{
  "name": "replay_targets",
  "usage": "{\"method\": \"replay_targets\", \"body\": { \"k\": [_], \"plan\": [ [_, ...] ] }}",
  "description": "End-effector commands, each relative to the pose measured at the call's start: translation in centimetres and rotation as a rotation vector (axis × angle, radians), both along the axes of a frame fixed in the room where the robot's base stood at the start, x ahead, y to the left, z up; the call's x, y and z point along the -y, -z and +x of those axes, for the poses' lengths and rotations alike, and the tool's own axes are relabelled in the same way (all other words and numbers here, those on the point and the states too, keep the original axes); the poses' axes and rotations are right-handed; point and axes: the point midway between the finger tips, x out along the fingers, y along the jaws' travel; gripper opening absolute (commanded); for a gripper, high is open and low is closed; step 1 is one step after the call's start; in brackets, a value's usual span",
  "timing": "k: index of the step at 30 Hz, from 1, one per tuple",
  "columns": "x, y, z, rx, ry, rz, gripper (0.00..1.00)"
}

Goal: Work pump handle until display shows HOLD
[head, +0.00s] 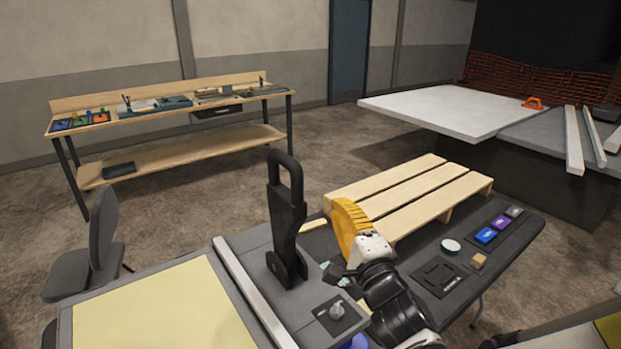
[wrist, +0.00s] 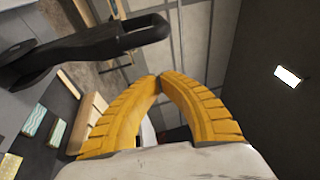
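The pump handle (head: 286,215) is a black lever with a looped grip at its top, standing nearly upright on the grey console. My gripper (head: 341,206) has yellow ribbed fingers and is to the right of the handle, apart from it in the picture. In the wrist view the handle (wrist: 95,45) crosses the upper left, outside the fingers. The fingertips (wrist: 160,77) meet there with nothing visible between them. I see no readable display text in either view.
A small knob (head: 337,310) sits on the console right of the handle. A wooden pallet (head: 400,197) lies behind my gripper. A dark table at right carries blue and purple blocks (head: 486,235), a round white item (head: 451,246) and a tan block (head: 479,260).

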Motion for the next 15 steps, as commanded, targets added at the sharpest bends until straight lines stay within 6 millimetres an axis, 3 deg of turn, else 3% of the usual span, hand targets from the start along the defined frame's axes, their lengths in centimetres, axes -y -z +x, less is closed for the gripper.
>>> {"method": "replay_targets", "body": {
  "k": [8,15],
  "plan": [
    [-1.7,-0.8,5.9,-0.001,0.001,0.001,0.00],
    [-4.0,-1.2,7.1,-0.001,-0.001,0.003,0.00]
  ]
}}
